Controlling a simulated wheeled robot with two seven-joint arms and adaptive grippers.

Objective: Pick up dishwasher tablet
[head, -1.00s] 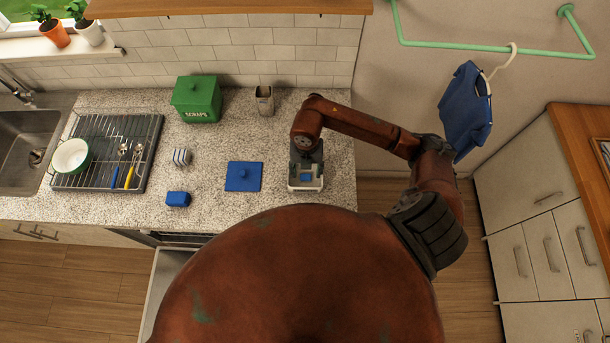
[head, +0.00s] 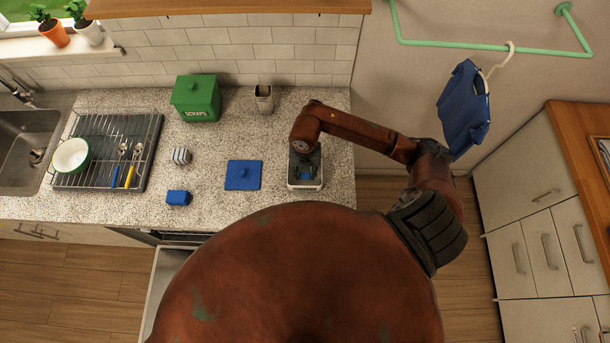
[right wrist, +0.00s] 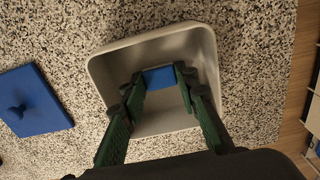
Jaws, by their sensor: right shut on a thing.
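The dishwasher tablet (right wrist: 159,78) is a small blue block inside a pale, open, square tub (right wrist: 205,45). The tub stands on the counter and also shows in the head view (head: 305,187). My right gripper (right wrist: 161,82) reaches down into the tub, its green fingers on both sides of the tablet and shut on it. In the head view the right gripper (head: 305,170) is over the tub and mostly hides what is inside. A blue lid with a knob (head: 243,175) lies on the counter left of the tub. My left gripper is not in view.
On the speckled counter (head: 225,212) are a blue block (head: 178,198), a small striped object (head: 181,156), a green scraps bin (head: 197,98) and a grey cup (head: 264,99). A dish rack (head: 145,150) stands at left. The counter's right edge is close to the tub.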

